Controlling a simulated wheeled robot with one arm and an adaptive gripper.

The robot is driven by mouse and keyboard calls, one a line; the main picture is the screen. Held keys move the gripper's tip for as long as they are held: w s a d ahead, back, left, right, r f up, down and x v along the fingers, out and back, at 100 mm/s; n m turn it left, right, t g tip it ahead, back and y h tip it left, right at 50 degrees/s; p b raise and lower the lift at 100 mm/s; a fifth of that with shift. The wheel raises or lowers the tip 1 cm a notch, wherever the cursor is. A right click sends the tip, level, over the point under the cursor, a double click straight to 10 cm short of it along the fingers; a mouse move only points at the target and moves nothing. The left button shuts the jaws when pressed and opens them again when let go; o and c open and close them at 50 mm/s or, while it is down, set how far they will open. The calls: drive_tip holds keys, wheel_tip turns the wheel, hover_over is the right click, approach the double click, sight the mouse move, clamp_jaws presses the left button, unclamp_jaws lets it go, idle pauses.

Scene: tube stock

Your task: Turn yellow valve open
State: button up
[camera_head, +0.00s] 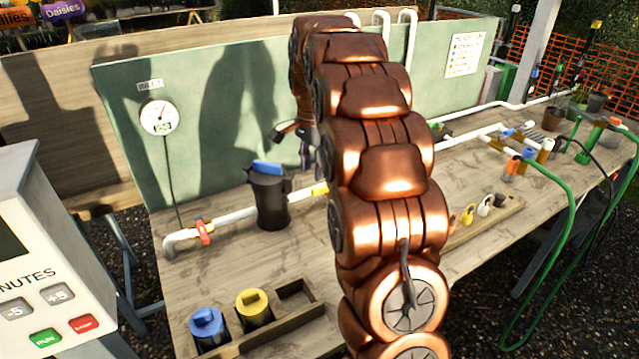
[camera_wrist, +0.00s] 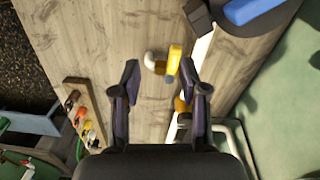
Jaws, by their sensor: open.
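The yellow valve (camera_wrist: 174,62) shows in the wrist view as a small yellow handle beside a white pipe stub. My gripper (camera_wrist: 161,70) is open, with one dark finger to the left of the handle and one to the right. The handle appears in the gap near the fingertips, closer to the right one. I see no clear contact and cannot tell the height gap. In the head view, a yellow piece (camera_head: 320,188) sits on the white pipe just right of the dark canister, partly beside my arm. My arm hides much of the pipe there.
A dark canister with a blue top (camera_head: 268,195) stands left of the yellow piece. A red valve (camera_head: 203,232) and a gauge (camera_head: 160,117) are farther left. A wooden rack (camera_head: 300,318) holds blue and yellow caps. A green board backs the bench.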

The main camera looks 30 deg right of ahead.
sight(320, 187)
drive_tip(key=shift+m, duration=0.9)
drive_tip(key=w+d, duration=0.2)
drive_tip(key=d, duration=0.1)
drive_tip(key=shift+w+d+f, duration=0.15)
drive_tip(key=shift+d+f, duration=0.15)
drive_tip(key=shift+f, duration=0.1)
drive_tip(key=shift+f+p, duration=1.15)
drive_tip(key=shift+f, duration=2.75)
clamp_jaws()
